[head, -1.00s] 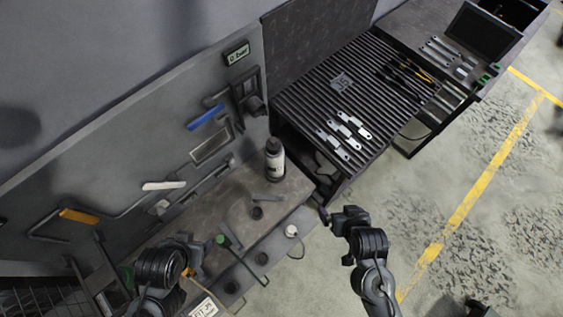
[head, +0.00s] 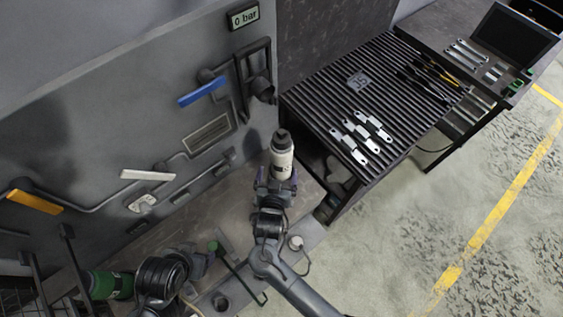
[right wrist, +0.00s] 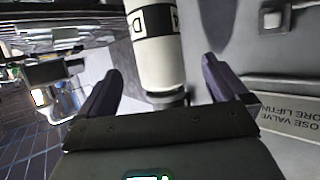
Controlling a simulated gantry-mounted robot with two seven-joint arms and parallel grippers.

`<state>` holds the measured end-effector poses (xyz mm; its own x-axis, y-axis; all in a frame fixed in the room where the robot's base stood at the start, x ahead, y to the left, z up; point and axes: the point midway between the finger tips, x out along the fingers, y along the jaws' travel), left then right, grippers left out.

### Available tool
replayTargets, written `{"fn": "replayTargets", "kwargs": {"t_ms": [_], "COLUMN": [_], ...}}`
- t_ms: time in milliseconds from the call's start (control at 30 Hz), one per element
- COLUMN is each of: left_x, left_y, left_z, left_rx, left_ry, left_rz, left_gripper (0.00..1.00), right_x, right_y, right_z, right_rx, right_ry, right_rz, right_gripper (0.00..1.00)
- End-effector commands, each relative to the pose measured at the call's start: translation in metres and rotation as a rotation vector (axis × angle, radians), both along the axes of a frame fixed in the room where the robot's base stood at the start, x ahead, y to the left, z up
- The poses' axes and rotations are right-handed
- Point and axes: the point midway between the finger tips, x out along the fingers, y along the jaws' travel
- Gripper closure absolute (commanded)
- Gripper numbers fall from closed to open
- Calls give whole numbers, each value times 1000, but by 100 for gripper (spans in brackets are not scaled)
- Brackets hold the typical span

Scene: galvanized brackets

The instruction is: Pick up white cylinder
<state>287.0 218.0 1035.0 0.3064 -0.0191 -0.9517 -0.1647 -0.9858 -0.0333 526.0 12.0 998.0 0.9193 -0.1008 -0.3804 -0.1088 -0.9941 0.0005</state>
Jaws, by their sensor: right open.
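The white cylinder (head: 282,158) with a dark cap and a dark label band stands upright on the brown bench in the head view. It also shows in the right wrist view (right wrist: 158,62), between and just beyond the fingertips. My right gripper (head: 275,180) is open, with one finger on each side of the cylinder's lower part; its fingertips (right wrist: 160,72) look apart from it. I cannot tell whether any finger touches. My left arm shows at the bottom left of the head view, but its fingers are not clear.
A grey wall panel with pipes, a blue lever (head: 202,92), a white lever (head: 148,175) and an orange lever (head: 35,201) stands behind. A slatted table (head: 330,90) with several metal brackets (head: 346,149) is to the right. A green cylinder (head: 108,286) is at lower left.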

Motion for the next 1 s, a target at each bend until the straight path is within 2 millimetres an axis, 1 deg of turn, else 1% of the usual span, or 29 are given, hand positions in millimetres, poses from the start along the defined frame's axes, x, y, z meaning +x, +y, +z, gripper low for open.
{"fn": "replayTargets", "kwargs": {"t_ms": [33,100,200,467,700,800,1000], "left_x": [0,0,0,0,0,0,0], "left_y": [0,0,0,0,0,0,0], "left_z": [0,-1,-1,-1,-3,-4,-4], "left_rx": [0,0,0,0,1,1,2], "left_ry": [-1,-1,-1,-1,-1,0,0], "left_rz": [0,0,0,0,-1,-1,-2], "left_gripper": [34,34,34,34,34,34,34], "right_x": [7,16,25,36,61,70,75], "right_y": [-2,-2,-3,-6,-10,-11,-12], "right_z": [-2,-6,-10,-16,-32,-35,-38], "right_rx": [-1,-2,-1,-1,-2,0,3], "right_ry": [0,-1,0,1,1,1,3], "right_rz": [-1,1,0,-1,0,0,0], "right_gripper": [0,0,0,0,0,0,0]}}
